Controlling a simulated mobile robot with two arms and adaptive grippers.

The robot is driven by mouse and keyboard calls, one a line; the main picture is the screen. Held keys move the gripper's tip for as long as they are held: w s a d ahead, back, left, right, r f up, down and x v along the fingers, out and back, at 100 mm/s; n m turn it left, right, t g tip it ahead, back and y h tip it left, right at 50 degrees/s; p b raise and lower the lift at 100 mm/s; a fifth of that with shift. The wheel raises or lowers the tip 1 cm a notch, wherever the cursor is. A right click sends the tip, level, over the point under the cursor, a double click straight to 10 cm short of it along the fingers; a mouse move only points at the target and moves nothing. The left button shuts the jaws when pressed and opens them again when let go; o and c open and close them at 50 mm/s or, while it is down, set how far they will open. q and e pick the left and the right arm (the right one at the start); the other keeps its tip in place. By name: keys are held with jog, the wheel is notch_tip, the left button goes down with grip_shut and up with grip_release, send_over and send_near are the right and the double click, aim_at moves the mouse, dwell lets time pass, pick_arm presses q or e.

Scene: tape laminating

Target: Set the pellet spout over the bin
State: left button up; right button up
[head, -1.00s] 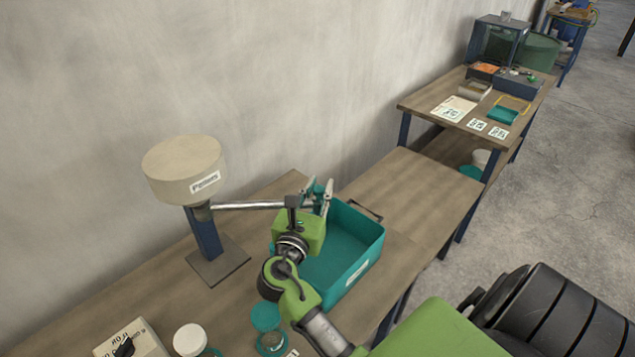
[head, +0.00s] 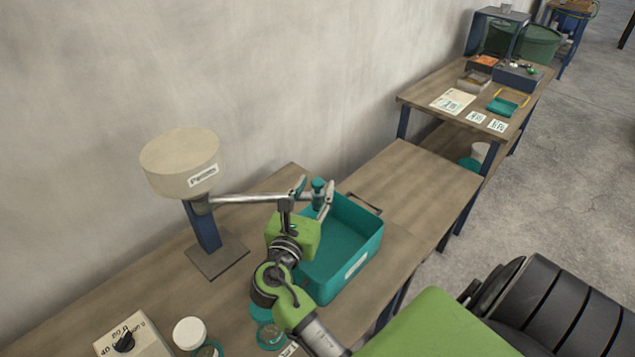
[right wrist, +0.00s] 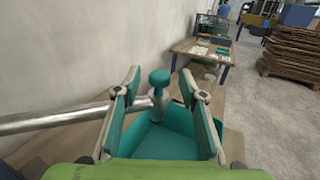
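The pellet hopper (head: 180,162) is a cream drum on a blue post at the back left. Its metal spout pipe (head: 250,198) reaches right and ends in a fitting with a teal knob (head: 318,184). The knob also shows in the right wrist view (right wrist: 159,77). The teal bin (head: 362,262) stands on the bench, and the spout's end appears near its far left corner. My right gripper (head: 314,192) is open, with one finger on each side of the spout's end; gaps show in the right wrist view (right wrist: 160,88). My left gripper is out of view.
A dial box (head: 133,340) and small round tubs (head: 189,333) stand at the bench's front left. The bench (head: 415,180) right of the bin is clear. A second table (head: 440,92) with cards and trays stands farther back. The wall runs close behind the hopper.

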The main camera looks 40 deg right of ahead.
jog(key=v, duration=0.4)
jog(key=shift+s+a, duration=0.2)
jog(key=shift+a, duration=0.15)
